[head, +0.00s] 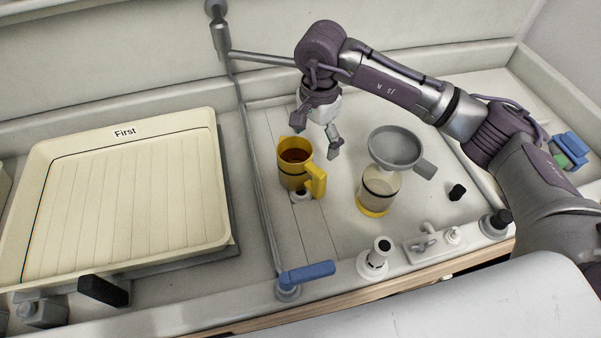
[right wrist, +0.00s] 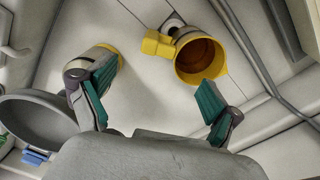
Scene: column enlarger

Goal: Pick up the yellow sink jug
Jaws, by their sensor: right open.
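The yellow jug (head: 293,175) stands upright in the sink, with dark brown liquid inside and its handle toward the lower right. It also shows in the right wrist view (right wrist: 200,58), beyond the fingers and a little right of the middle. My right gripper (head: 316,137) is open and empty, just behind and above the jug in the head view. In the right wrist view its green-padded fingers (right wrist: 155,105) are spread wide, and the jug is not between the fingertips but ahead of the right one. My left gripper is not in view.
A clear, yellow-based container (head: 375,204) with a grey funnel (head: 396,147) on top stands to the right of the jug. A cream tray (head: 210,205) labelled First lies left of the sink. A blue-handled tap (head: 305,273) and several fittings line the front edge.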

